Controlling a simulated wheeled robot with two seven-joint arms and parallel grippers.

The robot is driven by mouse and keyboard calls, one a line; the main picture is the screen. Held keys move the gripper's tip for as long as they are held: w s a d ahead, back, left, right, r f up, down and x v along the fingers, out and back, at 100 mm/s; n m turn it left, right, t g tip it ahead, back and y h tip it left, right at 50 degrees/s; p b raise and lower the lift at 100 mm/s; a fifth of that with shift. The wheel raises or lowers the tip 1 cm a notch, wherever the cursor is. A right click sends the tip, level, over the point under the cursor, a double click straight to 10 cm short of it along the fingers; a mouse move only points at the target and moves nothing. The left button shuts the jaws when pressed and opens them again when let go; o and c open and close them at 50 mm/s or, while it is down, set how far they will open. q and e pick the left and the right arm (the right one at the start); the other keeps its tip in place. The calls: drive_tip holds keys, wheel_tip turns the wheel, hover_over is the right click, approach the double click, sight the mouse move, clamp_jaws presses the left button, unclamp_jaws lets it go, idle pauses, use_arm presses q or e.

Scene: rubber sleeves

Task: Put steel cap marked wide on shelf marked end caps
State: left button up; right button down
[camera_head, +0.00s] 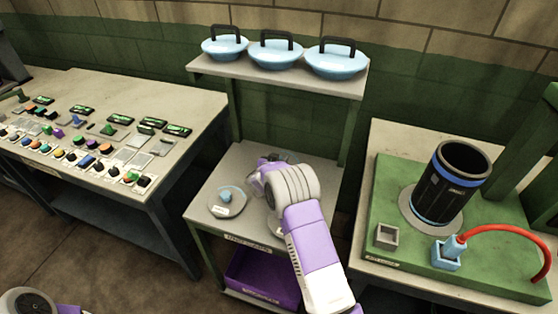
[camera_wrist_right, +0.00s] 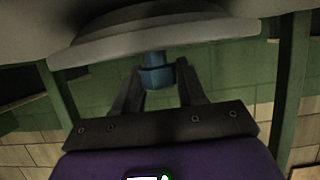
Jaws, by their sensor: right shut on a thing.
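My right gripper (camera_wrist_right: 159,73) is shut on the blue knob of a grey round steel cap (camera_wrist_right: 150,38), seen in the right wrist view. In the head view my right arm reaches over the rack's middle shelf (camera_head: 240,160), and its wrist hides the fingers and most of what they hold. A grey disc with a blue knob (camera_head: 226,201) and a small label lies on that shelf, left of my arm. Another grey disc (camera_head: 271,226) shows partly behind my arm. The shelf's front edge carries a label (camera_head: 250,241); I cannot read it or the cap markings surely. My left gripper is out of view.
Three light-blue lids with black handles (camera_head: 276,55) stand on the upper shelf (camera_head: 215,68). A purple bin (camera_head: 255,277) sits below. A control desk (camera_head: 190,105) stands left. On the right bench are a black cylinder (camera_head: 445,185) and a blue fitting with a red hose (camera_head: 510,237).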

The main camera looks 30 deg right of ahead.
drive_tip(key=shift+f, duration=0.1)
drive_tip(key=c, duration=0.6)
unclamp_jaws()
drive_tip(key=shift+c, duration=0.2)
drive_tip(key=shift+r, duration=0.2)
drive_tip(key=p+v, duration=0.2)
drive_tip(key=v, duration=0.8)
drive_tip(key=shift+s+a+r, duration=0.15)
drive_tip(key=shift+s+a, duration=0.05)
drive_tip(key=shift+s+a+r, duration=0.2)
drive_tip(key=shift+s+a, duration=0.25)
